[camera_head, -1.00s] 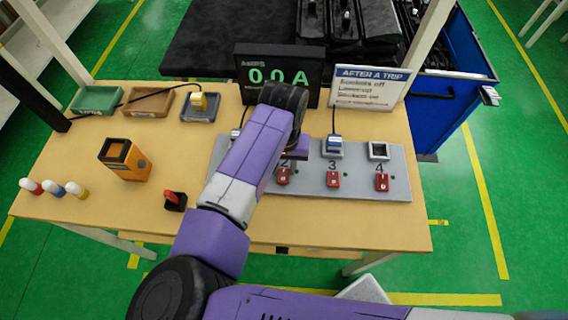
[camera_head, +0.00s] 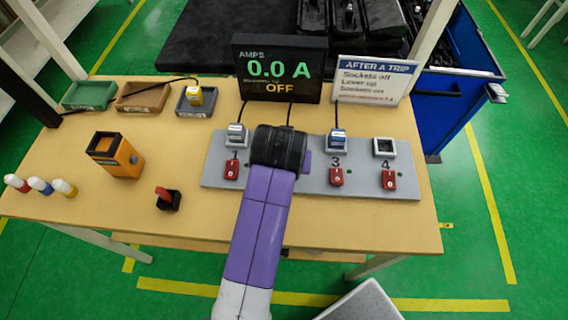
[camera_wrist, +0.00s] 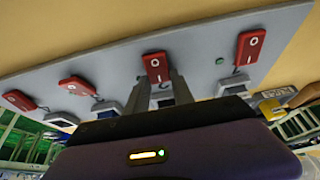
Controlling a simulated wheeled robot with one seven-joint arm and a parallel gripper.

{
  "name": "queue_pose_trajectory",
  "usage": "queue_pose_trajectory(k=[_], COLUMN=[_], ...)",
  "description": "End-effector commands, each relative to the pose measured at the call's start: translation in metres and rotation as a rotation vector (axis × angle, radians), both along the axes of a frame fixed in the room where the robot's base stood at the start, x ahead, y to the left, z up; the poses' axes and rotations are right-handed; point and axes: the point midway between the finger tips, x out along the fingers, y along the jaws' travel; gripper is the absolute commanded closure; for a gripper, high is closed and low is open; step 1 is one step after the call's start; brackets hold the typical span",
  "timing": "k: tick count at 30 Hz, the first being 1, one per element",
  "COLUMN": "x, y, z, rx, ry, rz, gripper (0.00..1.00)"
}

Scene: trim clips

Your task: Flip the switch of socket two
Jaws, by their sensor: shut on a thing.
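A grey socket strip (camera_head: 212,172) lies on the bench with red switches in a row. In the wrist view the switch of socket two (camera_wrist: 155,65) is between my gripper's fingertips (camera_wrist: 160,78), which are shut on it. In the head view my wrist hides socket two and its switch. The switches of socket one (camera_head: 232,169), socket three (camera_head: 336,177) and socket four (camera_head: 389,179) are in sight. Socket four (camera_head: 384,147) is empty.
The amps display (camera_head: 279,68) behind the strip reads 0.0 A, OFF. A sign (camera_head: 371,80) stands right of it.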

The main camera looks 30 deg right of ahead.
Motion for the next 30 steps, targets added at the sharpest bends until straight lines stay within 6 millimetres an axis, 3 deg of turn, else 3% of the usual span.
queue_pose_trajectory(k=[2, 3, 6, 17, 30], x=[-0.001, -0.001, 0.0, -0.001, -0.022], y=[0.0, 0.0, 0.0, 0.001, 0.016], z=[-0.001, 0.0, 0.0, 0.002, 0.059], rx=[0.0, 0.0, 0.0, 0.001, 0.0], ry=[0.002, 0.002, 0.002, 0.001, 0.0], rz=[0.0, 0.0, 0.0, 0.0, -0.001], gripper=[1.0, 0.67, 0.49, 0.49, 0.49])
